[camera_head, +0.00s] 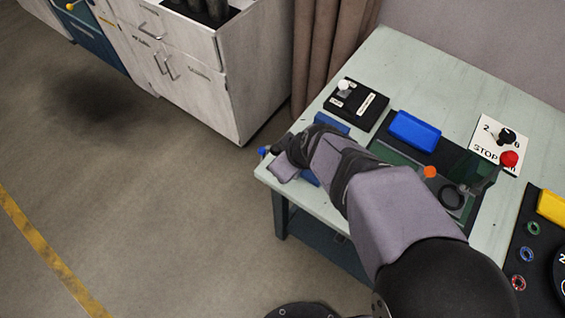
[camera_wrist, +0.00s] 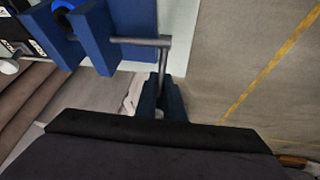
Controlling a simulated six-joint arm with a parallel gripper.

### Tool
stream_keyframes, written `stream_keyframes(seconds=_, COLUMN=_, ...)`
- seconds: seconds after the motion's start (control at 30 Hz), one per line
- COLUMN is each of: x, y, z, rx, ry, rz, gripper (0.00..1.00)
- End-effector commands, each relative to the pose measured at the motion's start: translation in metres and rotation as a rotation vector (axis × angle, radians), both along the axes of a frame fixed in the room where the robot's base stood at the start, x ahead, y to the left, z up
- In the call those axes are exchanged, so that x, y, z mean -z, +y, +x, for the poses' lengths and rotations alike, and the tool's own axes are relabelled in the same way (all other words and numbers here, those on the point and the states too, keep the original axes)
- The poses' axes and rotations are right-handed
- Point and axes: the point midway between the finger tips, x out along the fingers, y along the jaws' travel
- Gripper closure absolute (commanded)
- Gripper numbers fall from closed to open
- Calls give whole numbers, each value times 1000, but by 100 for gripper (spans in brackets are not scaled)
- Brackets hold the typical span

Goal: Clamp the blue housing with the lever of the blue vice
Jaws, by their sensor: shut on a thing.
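The blue vice (camera_wrist: 97,35) fills the upper left of the wrist view, with its blocks and a grey screw rod. In the head view only parts of the vice (camera_head: 332,123) show past my arm at the table's left corner. The grey lever (camera_wrist: 178,62) hangs from the rod's end. My gripper (camera_wrist: 162,88) is shut on the lever, beyond the table edge. A bright blue round part (camera_wrist: 63,12), which looks like the blue housing, sits at the vice, cut by the frame edge.
A yellow box (camera_head: 551,206) is at right. A white cabinet (camera_head: 200,75) stands behind. The floor left of the table is clear.

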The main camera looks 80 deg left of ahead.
Motion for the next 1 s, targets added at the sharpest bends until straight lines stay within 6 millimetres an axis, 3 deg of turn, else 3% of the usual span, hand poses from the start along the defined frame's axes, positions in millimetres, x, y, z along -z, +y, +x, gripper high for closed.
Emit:
stream_keyframes(seconds=0.03, x=-4, y=8, z=-3, rx=5, ry=12, rz=39, gripper=100)
stream_keyframes(seconds=1.0, x=-18, y=1, z=3, rx=3, ry=112, rz=139, gripper=100)
